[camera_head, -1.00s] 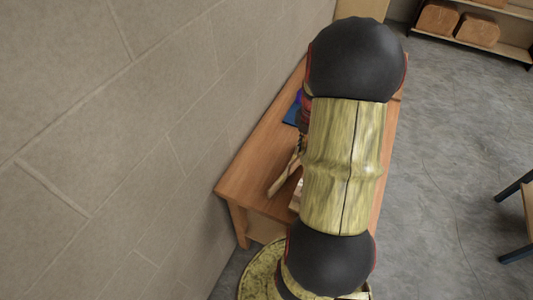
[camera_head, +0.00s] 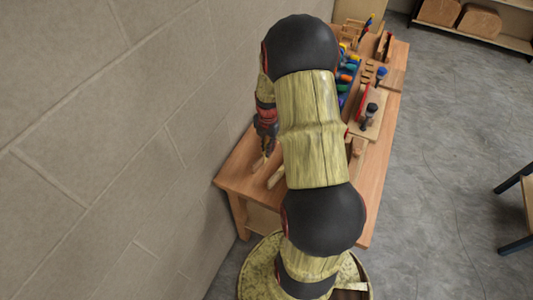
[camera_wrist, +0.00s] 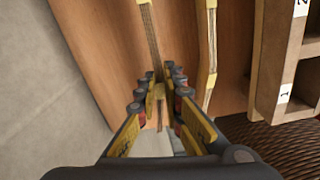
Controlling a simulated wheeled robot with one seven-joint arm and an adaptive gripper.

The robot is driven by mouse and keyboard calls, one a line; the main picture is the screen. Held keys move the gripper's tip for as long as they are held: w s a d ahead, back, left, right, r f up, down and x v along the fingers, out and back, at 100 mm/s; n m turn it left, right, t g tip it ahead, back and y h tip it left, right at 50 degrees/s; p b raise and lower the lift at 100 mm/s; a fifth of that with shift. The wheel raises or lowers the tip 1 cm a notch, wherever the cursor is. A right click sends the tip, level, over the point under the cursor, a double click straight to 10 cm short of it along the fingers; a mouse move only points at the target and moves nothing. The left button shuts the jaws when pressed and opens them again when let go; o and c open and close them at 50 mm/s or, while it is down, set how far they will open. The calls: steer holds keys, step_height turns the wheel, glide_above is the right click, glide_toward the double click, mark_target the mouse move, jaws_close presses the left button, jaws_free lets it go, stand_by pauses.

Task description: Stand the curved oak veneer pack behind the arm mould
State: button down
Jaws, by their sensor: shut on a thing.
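My gripper (camera_wrist: 160,85) is shut on a narrow, layered wooden veneer pack (camera_wrist: 151,40) with yellow at its end, in the wrist view. In the head view my gripper (camera_head: 264,150) is low over the near left part of the bench, close to the wall. A second similar curved strip (camera_wrist: 211,45) lies to the right of the held one, apart from it; a pale strip also shows in the head view (camera_head: 276,178). I cannot tell whether the held pack touches the bench. I cannot clearly make out the arm mould; my arm hides part of the bench.
The wooden bench (camera_head: 230,187) runs along the block wall (camera_head: 110,150). A wooden rack with number labels (camera_wrist: 278,50) stands at the right in the wrist view. Coloured clamps or tools (camera_head: 347,72) and a board with dark-knobbed fittings (camera_head: 372,125) occupy the farther bench.

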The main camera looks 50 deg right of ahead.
steer(key=shift+w+f, duration=0.15)
steer(key=shift+f, duration=1.55)
steer(key=shift+a, duration=0.1)
steer(key=shift+f, duration=0.15)
steer(key=c, duration=2)
jaws_free()
steer(key=shift+o, duration=0.4)
